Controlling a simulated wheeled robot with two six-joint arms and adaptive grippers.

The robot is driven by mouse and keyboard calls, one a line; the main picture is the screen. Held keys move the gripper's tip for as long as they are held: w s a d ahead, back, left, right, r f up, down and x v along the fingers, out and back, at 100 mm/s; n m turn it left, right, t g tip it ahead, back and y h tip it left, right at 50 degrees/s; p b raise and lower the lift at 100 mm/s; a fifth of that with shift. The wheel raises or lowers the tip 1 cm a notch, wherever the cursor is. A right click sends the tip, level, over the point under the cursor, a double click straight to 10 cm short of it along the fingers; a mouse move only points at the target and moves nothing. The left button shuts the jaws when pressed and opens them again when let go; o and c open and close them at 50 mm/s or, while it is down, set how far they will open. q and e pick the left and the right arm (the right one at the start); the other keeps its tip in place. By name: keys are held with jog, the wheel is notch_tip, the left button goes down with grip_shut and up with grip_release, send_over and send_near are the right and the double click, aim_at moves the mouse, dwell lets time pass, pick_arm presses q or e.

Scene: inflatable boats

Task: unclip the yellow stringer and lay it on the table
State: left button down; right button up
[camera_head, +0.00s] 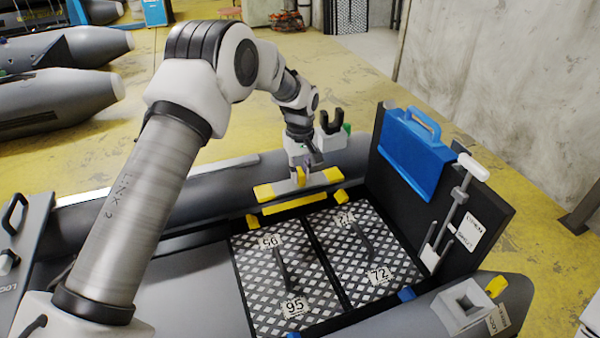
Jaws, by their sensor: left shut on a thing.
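The yellow stringer (295,205) is a short bar along the far edge of the boat's floorboards, against the far grey tube. My left gripper (299,182) points down and is shut on the middle of the stringer. Its pale fingers cover part of the yellow. Small yellow clips stand by the stringer's ends, one at the left (252,221) and one at the right (340,197). I cannot tell whether the stringer is still seated in them. My right gripper is out of view. I cannot make out the table for certain.
Patterned floorboards (325,283) with number tags and dark handles lie in the boat. A grey bracket (465,306) sits on the near tube.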

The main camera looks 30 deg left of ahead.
aim_at(300, 171)
pick_arm(q)
jog(key=shift+r+p, duration=1.95)
jog(key=shift+r, duration=0.3)
